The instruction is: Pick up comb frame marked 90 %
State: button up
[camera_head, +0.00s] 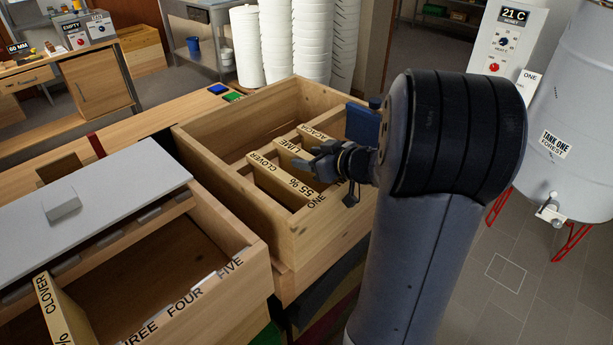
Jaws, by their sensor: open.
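Several wooden comb frames stand in a wooden box. The nearest frame (278,177) reads CLOVER 55 %. Behind it are a LIME frame (288,144) and an ACACIA frame (309,130); their percentages are hidden by my gripper and arm. Another CLOVER frame (55,308) stands in the open box at the lower left; its % sign shows at the bottom edge, but I cannot read its number. I can read no 90 % mark. My gripper (303,159) is open and empty, pointing left over the box with the several frames.
The box of frames (223,149) has high walls, with ONE marked on its near rim. The near-left box (247,276) bears slot labels THREE, FOUR, FIVE and has a grey lid (110,195) partly over it. Tank one (570,110) stands at right.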

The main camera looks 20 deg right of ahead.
grip_shut()
dwell(0.4)
jog(key=shift+r, duration=0.1)
dwell(0.8)
